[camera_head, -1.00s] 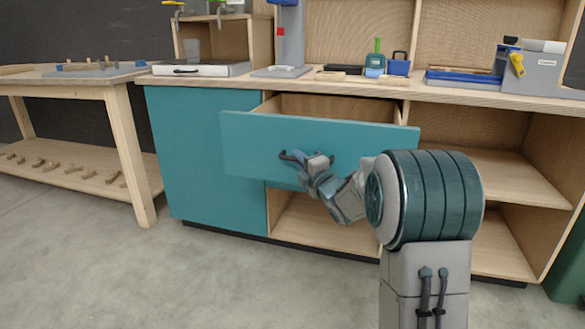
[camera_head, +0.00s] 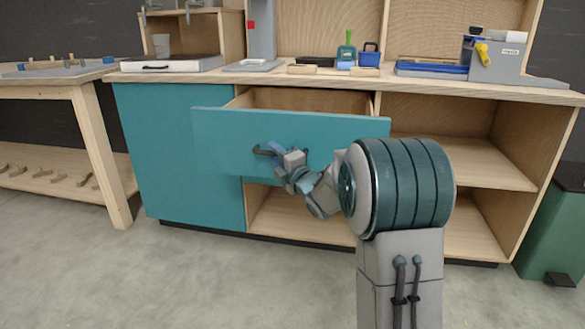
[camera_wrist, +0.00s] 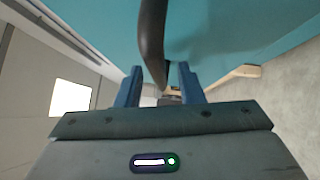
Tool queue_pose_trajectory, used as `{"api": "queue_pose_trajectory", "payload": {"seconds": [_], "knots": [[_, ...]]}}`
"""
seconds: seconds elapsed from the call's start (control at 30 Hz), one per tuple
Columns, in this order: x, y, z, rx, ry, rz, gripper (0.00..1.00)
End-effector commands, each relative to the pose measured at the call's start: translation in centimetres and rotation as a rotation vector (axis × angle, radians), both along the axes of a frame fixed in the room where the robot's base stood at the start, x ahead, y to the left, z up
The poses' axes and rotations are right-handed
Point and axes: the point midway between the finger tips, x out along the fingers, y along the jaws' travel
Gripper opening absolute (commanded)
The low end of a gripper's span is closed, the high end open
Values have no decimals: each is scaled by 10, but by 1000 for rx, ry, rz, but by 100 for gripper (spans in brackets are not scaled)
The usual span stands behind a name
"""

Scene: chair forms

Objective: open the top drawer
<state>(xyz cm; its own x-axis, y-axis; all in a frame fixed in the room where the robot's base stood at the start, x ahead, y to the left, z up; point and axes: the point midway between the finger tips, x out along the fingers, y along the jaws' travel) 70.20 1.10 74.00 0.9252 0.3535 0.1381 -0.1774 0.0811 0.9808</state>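The teal top drawer (camera_head: 330,130) stands pulled out of the cabinet, with its bare wooden inside (camera_head: 310,100) showing behind the front. Its dark curved handle (camera_head: 262,151) is on the front panel. My gripper (camera_head: 274,148) is at the handle, in front of the drawer. In the wrist view, the handle (camera_wrist: 152,40) comes down between the two blue fingers of my gripper (camera_wrist: 160,84). The fingers are apart, with gaps showing beside the handle. The teal front (camera_wrist: 220,25) fills the top of that view.
The worktop (camera_head: 350,78) above carries a blue container (camera_head: 369,55), a blue tray (camera_head: 430,69) and a grey box (camera_head: 498,60). Open shelves (camera_head: 460,165) are at right, a green bin (camera_head: 556,225) beyond. A wooden table (camera_head: 70,88) stands left. The floor in front is clear.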

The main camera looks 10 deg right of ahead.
Motion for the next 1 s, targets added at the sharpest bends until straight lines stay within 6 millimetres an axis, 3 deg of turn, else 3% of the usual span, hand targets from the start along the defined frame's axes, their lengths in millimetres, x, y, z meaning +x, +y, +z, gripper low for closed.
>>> {"api": "queue_pose_trajectory", "payload": {"seconds": [0.4, 0.6, 1.0], "knots": [[-77, -31, -10, 0, 3, -5, 34], [-107, -43, -15, 0, 3, -5, 34], [-119, -47, -18, 0, 2, -4, 34]]}}
